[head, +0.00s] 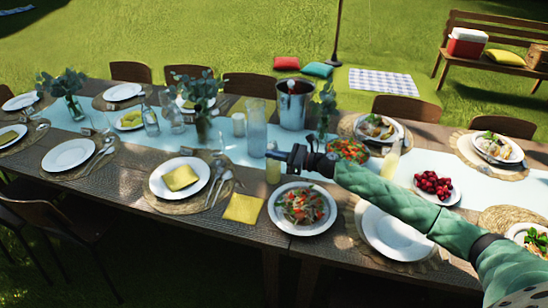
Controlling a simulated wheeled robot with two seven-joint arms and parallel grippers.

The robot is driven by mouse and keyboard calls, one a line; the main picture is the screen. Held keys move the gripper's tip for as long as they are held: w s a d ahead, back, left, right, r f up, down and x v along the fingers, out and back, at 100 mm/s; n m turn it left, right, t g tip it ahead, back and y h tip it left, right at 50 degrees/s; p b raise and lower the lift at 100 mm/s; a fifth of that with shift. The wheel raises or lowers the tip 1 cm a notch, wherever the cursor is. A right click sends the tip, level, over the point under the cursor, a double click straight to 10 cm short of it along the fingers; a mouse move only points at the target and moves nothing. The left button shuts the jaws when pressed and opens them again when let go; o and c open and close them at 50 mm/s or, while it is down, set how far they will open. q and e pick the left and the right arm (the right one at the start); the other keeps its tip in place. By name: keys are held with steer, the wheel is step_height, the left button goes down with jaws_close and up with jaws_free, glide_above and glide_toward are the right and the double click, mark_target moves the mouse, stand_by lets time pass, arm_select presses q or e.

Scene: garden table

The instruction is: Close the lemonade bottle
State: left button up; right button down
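A pale yellow bottle (391,162), which looks like lemonade, stands on the table right of centre, behind my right forearm. The forearm hides its lower part, and I cannot make out its cap. A small yellow glass or jar (273,171) stands just below the fingers of my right gripper. My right gripper (272,155) reaches in from the right, pointing left over the middle of the table. Its dark fingers are too small and overlapped to tell their opening, and I see nothing clearly held. My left gripper is out of view.
A tall clear carafe (256,128) stands close behind the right gripper, with a metal bucket (294,104) further back. A salad plate (302,226) lies in front. Place settings crowd the long wooden table (235,225).

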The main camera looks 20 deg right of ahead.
mark_target(273, 146)
steer(key=shift+w+d+r, duration=0.15)
steer(key=shift+w+r, duration=0.05)
steer(key=shift+r, duration=0.1)
stand_by(0.4)
steer(key=shift+w+d+r, duration=0.25)
steer(key=shift+w+r, duration=0.1)
steer(key=shift+w+d+r+b, duration=0.1)
steer(key=shift+w+b, duration=0.05)
steer(key=shift+b, duration=0.25)
steer(key=shift+w+d+r, duration=0.2)
steer(key=shift+w, duration=0.1)
steer(key=shift+s, duration=0.1)
stand_by(0.6)
steer(key=shift+s+a+r, duration=0.15)
steer(key=shift+s+a, duration=0.2)
steer(key=shift+s, duration=0.05)
steer(key=shift+b, duration=0.3)
